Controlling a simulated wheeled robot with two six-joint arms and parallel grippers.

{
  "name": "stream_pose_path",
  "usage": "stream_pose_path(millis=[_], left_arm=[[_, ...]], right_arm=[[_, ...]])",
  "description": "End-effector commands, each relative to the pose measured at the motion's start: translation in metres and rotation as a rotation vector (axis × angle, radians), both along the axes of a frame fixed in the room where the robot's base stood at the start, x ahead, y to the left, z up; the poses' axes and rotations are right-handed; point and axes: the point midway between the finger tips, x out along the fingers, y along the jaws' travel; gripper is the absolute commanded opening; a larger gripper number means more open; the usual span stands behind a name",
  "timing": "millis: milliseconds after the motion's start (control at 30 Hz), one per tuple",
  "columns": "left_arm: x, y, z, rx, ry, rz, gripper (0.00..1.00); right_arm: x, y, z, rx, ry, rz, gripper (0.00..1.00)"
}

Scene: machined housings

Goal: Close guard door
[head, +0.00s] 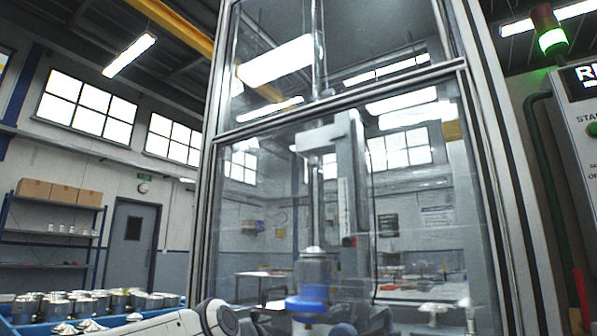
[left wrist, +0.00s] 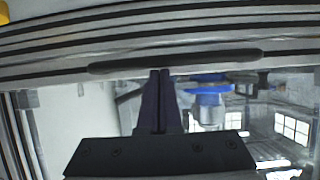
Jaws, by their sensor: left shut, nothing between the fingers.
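The guard door (head: 420,180) is a clear panel in a grey metal frame on the front of a tall machine enclosure. In the head view it covers the lower opening; its bottom edge is out of view, so I cannot tell how far it is shut. In the left wrist view a long black handle (left wrist: 215,58) lies along a grey metal rail (left wrist: 50,72). My left gripper (left wrist: 160,76) is shut and empty, its fingertips at the handle's lower edge; I cannot tell whether they touch. In the head view only my left arm shows clearly, at the bottom. My right gripper is not in view.
Behind the clear panel stand a press column (head: 350,175) and a blue fixture (head: 308,300). A control box (head: 580,130) and a green-lit signal lamp (head: 551,40) are on the right. A blue tray (head: 40,327) of metal housings is at lower left.

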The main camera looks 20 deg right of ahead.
Motion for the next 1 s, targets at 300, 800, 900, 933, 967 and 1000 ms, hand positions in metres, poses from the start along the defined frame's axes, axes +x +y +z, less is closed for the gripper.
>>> stream_pose_path(millis=[300, 800, 900, 933, 967, 1000], left_arm=[[0.002, 0.001, 0.048, -0.004, -0.003, 0.008, 0.0], [-0.044, 0.069, 0.081, -0.004, -0.004, 0.007, 0.0], [-0.046, 0.072, 0.082, -0.004, -0.003, 0.006, 0.0], [-0.046, 0.072, 0.082, -0.003, -0.002, 0.007, 0.0], [-0.046, 0.073, 0.08, -0.002, -0.001, 0.009, 0.0], [-0.044, 0.075, 0.077, 0.003, 0.005, 0.017, 0.0]], right_arm=[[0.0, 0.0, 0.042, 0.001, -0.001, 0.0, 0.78], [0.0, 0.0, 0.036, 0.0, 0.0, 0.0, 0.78], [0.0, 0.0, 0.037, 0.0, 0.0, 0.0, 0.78], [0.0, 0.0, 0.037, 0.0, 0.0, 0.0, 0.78], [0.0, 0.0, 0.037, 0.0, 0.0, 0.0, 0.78], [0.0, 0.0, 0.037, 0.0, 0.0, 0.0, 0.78]])
